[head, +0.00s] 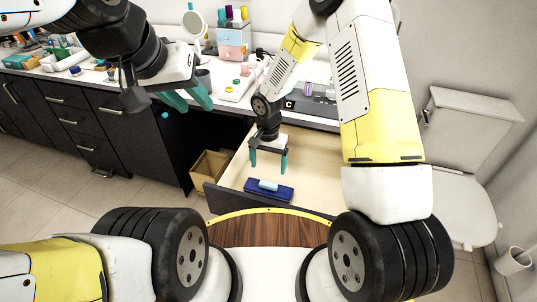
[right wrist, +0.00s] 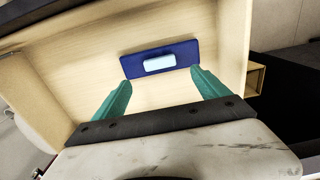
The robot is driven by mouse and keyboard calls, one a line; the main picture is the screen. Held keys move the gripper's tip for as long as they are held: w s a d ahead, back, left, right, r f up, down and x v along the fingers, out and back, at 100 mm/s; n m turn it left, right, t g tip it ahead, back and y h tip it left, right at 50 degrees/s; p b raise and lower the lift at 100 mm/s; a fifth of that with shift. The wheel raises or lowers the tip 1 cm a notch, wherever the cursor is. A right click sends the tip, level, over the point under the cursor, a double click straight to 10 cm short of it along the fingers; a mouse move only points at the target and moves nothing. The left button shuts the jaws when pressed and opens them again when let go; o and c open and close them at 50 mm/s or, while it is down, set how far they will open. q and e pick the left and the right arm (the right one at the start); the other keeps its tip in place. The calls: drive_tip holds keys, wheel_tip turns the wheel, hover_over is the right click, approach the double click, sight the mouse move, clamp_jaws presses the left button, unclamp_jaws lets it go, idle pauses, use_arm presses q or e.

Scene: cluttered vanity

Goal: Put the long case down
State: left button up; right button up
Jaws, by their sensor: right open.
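A long dark blue case (head: 282,194) lies flat in the open drawer, near its front; a small light blue block (head: 268,186) rests on it. The right wrist view shows the same case (right wrist: 186,55) and block (right wrist: 160,63) on the pale drawer floor. My left gripper (head: 188,100) is open and empty, in front of the counter at the left.
The pulled-out drawer (head: 316,159) has bare floor around the case. A cardboard box (head: 207,170) stands left of it. The counter above holds a mirror (head: 194,25), a small drawer organizer (head: 233,42), a white tray (head: 238,88) and other clutter. A toilet (head: 462,170) stands at right.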

drive_tip(key=s+d+r+t, duration=0.1)
drive_tip(key=d+r, duration=0.2)
drive_tip(key=r, duration=0.5)
drive_tip(key=s+d+r+n+t, duration=0.1)
drive_tip(key=d+r, duration=0.2)
drive_tip(key=r, duration=0.5)
drive_tip(key=s+d+r+t, duration=0.1)
drive_tip(key=s+d+r, duration=0.15)
drive_tip(key=r, duration=0.55)
drive_tip(key=s+d+r+n+t+y, duration=0.1)
drive_tip(key=s+d+r, duration=0.2)
drive_tip(key=s+r, duration=0.3)
drive_tip(key=s+d+r+n+t+y, duration=0.1)
drive_tip(key=s+d+r+n+t, duration=0.1)
drive_tip(key=s+r, duration=0.4)
drive_tip(key=s+d, duration=0.1)
drive_tip(key=s, duration=0.2)
drive_tip(key=shift+r, duration=0.25)
